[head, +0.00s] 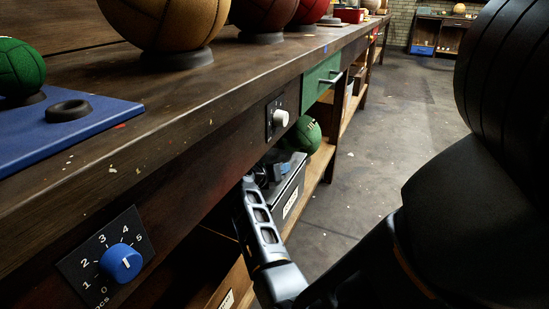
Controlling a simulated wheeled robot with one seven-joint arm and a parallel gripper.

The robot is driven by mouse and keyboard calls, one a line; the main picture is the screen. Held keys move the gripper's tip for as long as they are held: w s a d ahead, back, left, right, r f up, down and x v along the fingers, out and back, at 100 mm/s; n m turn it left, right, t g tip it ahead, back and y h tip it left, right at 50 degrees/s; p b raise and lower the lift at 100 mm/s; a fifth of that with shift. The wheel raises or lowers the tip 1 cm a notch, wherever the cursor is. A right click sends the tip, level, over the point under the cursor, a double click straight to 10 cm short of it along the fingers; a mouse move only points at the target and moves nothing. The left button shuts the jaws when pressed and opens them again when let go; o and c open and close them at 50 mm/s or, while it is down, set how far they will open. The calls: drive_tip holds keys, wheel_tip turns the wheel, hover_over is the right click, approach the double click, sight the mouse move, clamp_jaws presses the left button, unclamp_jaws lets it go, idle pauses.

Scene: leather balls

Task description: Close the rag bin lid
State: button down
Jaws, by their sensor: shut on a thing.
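A dark grey bin (289,198) with a white label stands on the shelf under the workbench; I take it as the rag bin. My gripper (251,182) is at the bin's near upper edge, partly in the bench's shadow. Its jaws are shut on what appears to be the rag bin lid, though the contact is small and dark. Dark grey-blue shapes (275,166) show at the bin's top; I cannot tell lid from contents, or how far open the lid is.
The workbench (200,92) overhangs the bin. A blue knob (122,262) and a pale knob (280,118) sit on its front, with a green drawer (321,79) beyond. A green ball (306,135) is behind the bin. The floor (385,130) at right is clear.

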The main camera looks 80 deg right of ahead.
sight(286, 175)
drive_tip(key=shift+s+f, duration=0.4)
drive_tip(key=shift+f, duration=0.25)
drive_tip(key=shift+s+f, duration=0.35)
drive_tip(key=shift+f, duration=0.4)
drive_tip(key=c, duration=0.9)
unclamp_jaws()
drive_tip(key=p+v, duration=0.2)
drive_tip(key=v, duration=0.6)
drive_tip(key=shift+w+r+p, duration=0.25)
drive_tip(key=shift+w+p, duration=0.05)
drive_tip(key=shift+p, duration=0.1)
